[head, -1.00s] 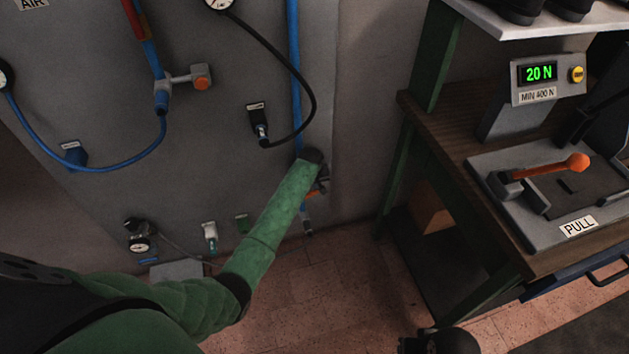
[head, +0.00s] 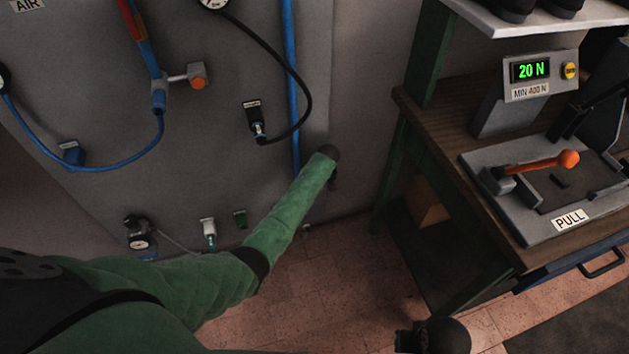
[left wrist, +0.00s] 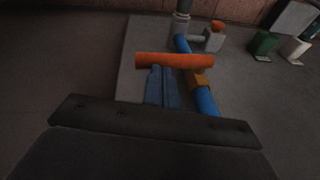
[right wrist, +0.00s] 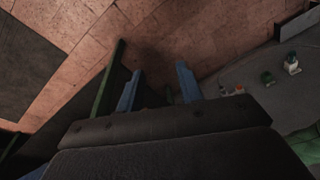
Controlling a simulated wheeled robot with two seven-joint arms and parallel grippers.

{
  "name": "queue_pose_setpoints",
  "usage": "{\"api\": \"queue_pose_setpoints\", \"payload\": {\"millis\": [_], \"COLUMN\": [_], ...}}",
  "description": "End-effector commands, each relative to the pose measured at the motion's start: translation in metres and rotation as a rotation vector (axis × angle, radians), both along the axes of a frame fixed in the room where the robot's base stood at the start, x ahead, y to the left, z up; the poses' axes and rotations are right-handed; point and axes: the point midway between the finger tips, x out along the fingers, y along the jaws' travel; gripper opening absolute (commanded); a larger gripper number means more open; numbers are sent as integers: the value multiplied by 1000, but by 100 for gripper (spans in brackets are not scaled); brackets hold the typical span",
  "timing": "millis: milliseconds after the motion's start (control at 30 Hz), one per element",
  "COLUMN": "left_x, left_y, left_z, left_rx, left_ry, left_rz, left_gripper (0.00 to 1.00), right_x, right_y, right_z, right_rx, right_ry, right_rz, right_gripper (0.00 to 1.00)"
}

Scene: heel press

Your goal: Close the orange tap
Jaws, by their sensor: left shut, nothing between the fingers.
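The tap's orange handle (left wrist: 175,61) shows in the left wrist view as a bar lying roughly crosswise to the blue pipe (left wrist: 206,100), beside a brass-coloured body (left wrist: 198,79). My left gripper (left wrist: 160,70) is shut and empty. Its fingertips are right at the handle's near side, left of the pipe; I cannot tell if they touch. In the head view my left forearm hides the tap, and the blue pipe (head: 290,60) runs down behind it. My right gripper (right wrist: 158,78) is open and empty, away from the panel.
The grey panel (head: 215,130) carries a black hose (head: 300,90), a grey fitting with an orange knob (head: 198,82) and several small connectors. A workbench (head: 430,120) on the right holds a press with an orange lever (head: 540,163) and a 20 N display (head: 530,70). Tiled floor lies between.

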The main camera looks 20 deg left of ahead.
Motion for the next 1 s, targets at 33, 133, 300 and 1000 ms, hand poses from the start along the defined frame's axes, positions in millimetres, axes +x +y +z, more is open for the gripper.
{"api": "queue_pose_setpoints", "payload": {"millis": [33,133,300,1000], "left_x": [0,1,1,7], "left_y": [-2,-3,-3,0], "left_z": [-3,-5,-5,21], "left_rx": [-2,-3,-3,-4], "left_ry": [1,0,-1,-2], "left_rz": [0,0,-1,-1], "left_gripper": [0,0,0,0], "right_x": [2,6,7,13], "right_y": [0,-1,-1,2], "right_z": [-1,0,2,-78], "right_rx": [-2,-3,-2,-11], "right_ry": [-1,-10,-15,3], "right_rz": [1,2,2,0], "right_gripper": [36,36,36,36]}}
